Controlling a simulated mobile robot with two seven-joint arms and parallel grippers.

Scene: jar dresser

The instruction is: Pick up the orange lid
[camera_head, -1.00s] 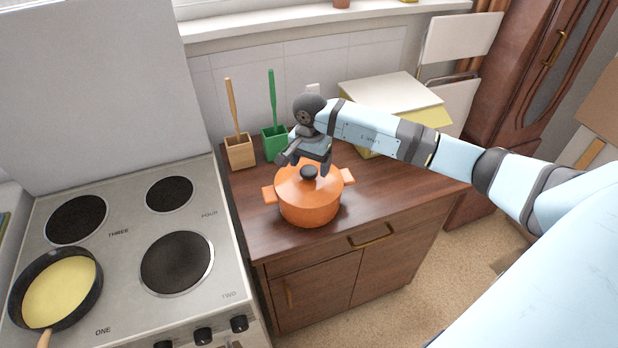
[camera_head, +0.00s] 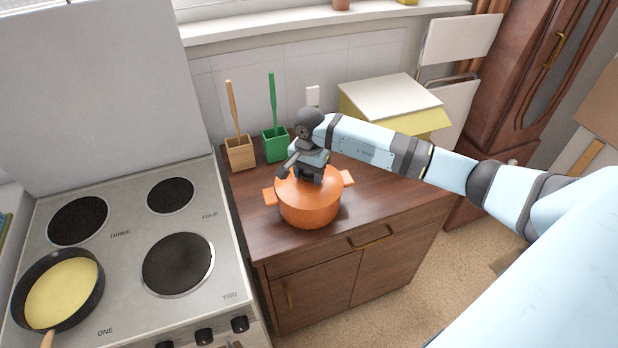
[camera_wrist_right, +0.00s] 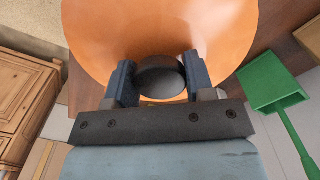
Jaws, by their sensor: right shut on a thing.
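The orange lid (camera_wrist_right: 100,30) sits on the orange pot (camera_head: 310,210), which stands on the wooden dresser top. The lid's dark round knob (camera_wrist_right: 161,78) is between the fingers of my right gripper (camera_wrist_right: 158,82) in the right wrist view. In the head view my right gripper (camera_head: 308,178) is down over the lid and hides the knob and much of the lid. It is shut on the knob. I see no gap between lid and pot. My left gripper is not in view.
A wooden holder (camera_head: 240,153) and a green holder (camera_head: 276,146), each with a long handle, stand behind the pot. A white-topped yellow box (camera_head: 392,98) is at the back right. The stove (camera_head: 130,225) with a pan (camera_head: 58,290) is at the left.

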